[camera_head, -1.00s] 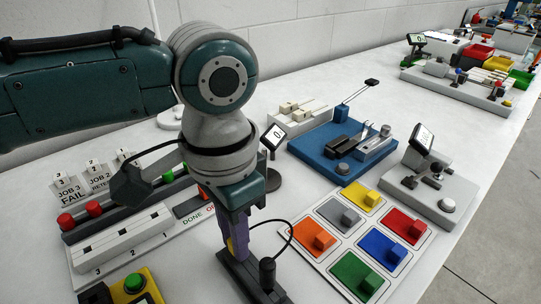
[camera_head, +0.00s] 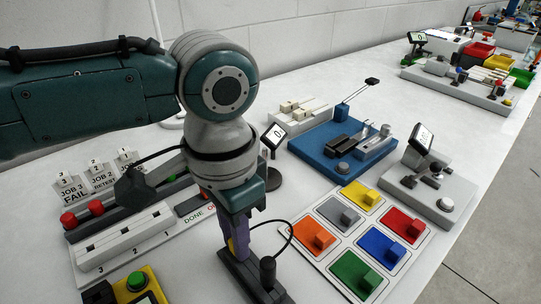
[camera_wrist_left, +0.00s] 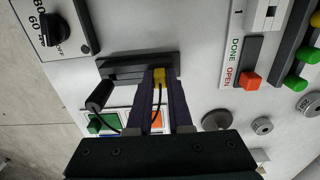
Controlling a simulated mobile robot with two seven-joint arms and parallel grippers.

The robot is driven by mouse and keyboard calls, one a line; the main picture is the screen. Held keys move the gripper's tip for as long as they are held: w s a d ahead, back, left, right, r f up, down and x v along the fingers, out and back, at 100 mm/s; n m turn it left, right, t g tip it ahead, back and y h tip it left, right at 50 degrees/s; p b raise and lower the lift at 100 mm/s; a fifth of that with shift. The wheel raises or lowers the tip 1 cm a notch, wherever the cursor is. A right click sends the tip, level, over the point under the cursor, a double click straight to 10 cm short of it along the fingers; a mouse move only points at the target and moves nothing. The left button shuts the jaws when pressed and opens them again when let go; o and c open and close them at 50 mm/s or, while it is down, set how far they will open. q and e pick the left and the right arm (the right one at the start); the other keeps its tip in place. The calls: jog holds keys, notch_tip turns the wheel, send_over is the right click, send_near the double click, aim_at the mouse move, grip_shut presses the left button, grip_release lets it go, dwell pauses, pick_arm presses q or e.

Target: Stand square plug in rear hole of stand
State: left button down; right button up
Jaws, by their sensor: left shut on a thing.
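The dark stand (camera_head: 240,272) is a long low block on the table, near the bottom middle of the head view. It also shows in the left wrist view (camera_wrist_left: 118,68). My left gripper (camera_head: 238,252) points down over one end of it, with purple fingers. In the left wrist view the gripper (camera_wrist_left: 161,78) is shut on a small yellow plug (camera_wrist_left: 160,75) with a black cable. The plug is at the stand's right end there. I cannot tell how deep it sits. A black round cable piece (camera_head: 267,272) stands upright at the other end. My right gripper is out of view.
A board of coloured blocks (camera_head: 331,220) lies right of the stand. A switch panel (camera_head: 150,232) and a yellow box with a green button (camera_head: 137,283) lie to its left. A blue fixture (camera_head: 318,151) stands behind.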

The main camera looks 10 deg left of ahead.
pick_arm(q)
jog(key=c, duration=0.8)
grip_release()
jog(key=shift+o, duration=0.2)
jog(key=shift+r, duration=0.1)
notch_tip(320, 180, up, 10)
jog(key=p, duration=0.2)
